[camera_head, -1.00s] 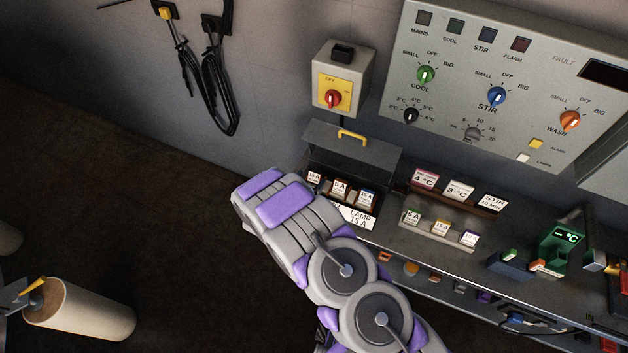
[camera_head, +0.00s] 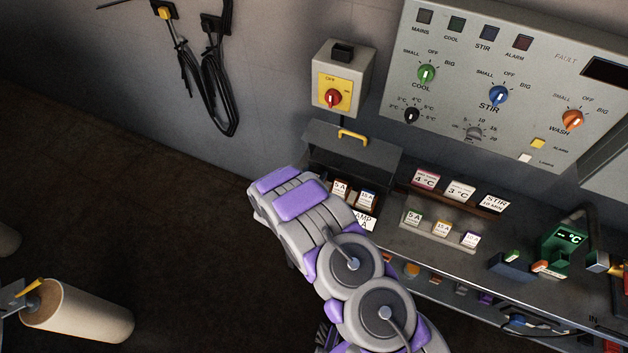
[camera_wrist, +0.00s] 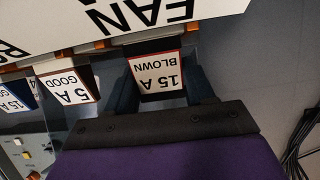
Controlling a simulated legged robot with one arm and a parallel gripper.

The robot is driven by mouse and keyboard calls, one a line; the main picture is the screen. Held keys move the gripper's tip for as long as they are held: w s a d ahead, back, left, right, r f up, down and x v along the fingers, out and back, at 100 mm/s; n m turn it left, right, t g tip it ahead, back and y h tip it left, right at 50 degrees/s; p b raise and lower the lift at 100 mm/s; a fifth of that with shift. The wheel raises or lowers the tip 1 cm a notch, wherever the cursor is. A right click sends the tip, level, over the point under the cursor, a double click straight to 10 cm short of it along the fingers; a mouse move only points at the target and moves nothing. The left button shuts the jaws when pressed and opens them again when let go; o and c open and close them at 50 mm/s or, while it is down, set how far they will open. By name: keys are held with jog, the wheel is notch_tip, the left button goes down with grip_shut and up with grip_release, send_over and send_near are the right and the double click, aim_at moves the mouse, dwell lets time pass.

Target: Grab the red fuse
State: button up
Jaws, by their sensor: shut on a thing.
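In the wrist view, a fuse (camera_wrist: 157,72) with a white label reading "15 A BLOWN" sits between the two dark fingers of my gripper (camera_wrist: 160,85). The fingers are shut on its sides. Its label is upside down in the view and its body looks dark with a reddish edge. It is still at the row in the fuse box (camera_head: 365,155), below the white "FAN" plate (camera_wrist: 130,15). In the head view my arm hides the gripper and this fuse.
A "5 A GOOD" fuse (camera_wrist: 68,84) and another 15 A fuse (camera_wrist: 15,97) stand beside the held one. The box's grey lid with a yellow handle (camera_head: 352,137) is raised behind. More labelled blocks (camera_head: 441,229) stand on the bench to the right.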

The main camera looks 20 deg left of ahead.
jog(key=c, duration=0.3)
